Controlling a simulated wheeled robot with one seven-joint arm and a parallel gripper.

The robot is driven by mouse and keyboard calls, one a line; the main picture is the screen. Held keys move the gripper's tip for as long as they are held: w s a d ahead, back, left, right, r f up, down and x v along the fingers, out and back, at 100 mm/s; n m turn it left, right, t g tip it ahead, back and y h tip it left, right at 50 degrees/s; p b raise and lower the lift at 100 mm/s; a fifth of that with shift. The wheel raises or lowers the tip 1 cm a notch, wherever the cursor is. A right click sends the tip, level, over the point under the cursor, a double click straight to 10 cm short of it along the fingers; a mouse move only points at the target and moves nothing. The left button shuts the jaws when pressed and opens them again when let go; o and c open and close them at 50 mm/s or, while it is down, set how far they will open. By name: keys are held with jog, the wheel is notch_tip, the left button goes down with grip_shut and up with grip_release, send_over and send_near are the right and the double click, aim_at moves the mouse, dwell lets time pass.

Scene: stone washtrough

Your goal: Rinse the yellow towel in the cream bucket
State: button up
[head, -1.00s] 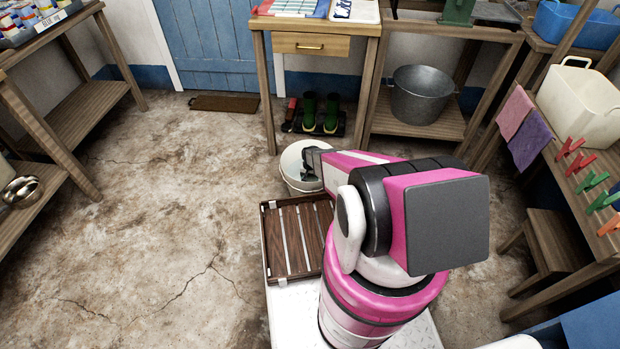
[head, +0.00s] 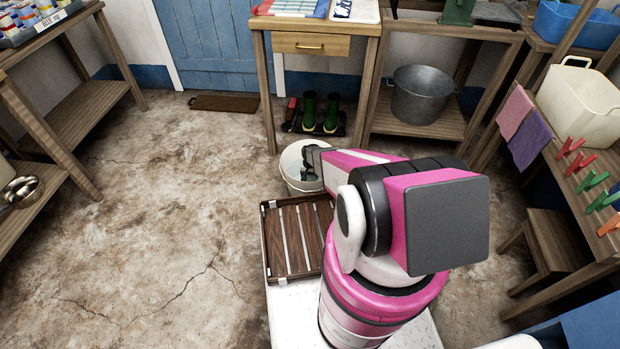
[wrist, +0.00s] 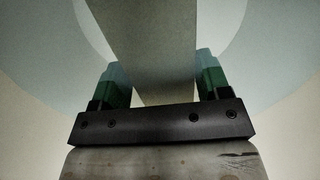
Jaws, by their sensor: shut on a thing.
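The cream bucket (head: 291,183) stands on the floor just beyond the slatted wooden crate, in the head view. My gripper (head: 311,174) reaches down into it, partly hidden by my arm and the rim. In the wrist view my gripper (wrist: 155,78) has its green fingers on both sides of a flat, dull grey-olive strip (wrist: 150,45), which I take to be the yellow towel. Its colour looks muted here. Pale bluish, rounded areas, perhaps water, lie around it. The towel's lower part cannot be made out, and I cannot see it in the head view.
A slatted wooden crate (head: 293,240) sits in front of the bucket. Green boots (head: 321,114) stand behind it near a desk (head: 262,75). A metal tub (head: 420,100) is on a low shelf. A bench with clothes pegs (head: 590,180) runs along the right. Floor on the left is open.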

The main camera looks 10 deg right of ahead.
notch_tip(320, 180, up, 19)
jog(key=shift+r, duration=0.15)
dwell(2.0)
dwell(5.0)
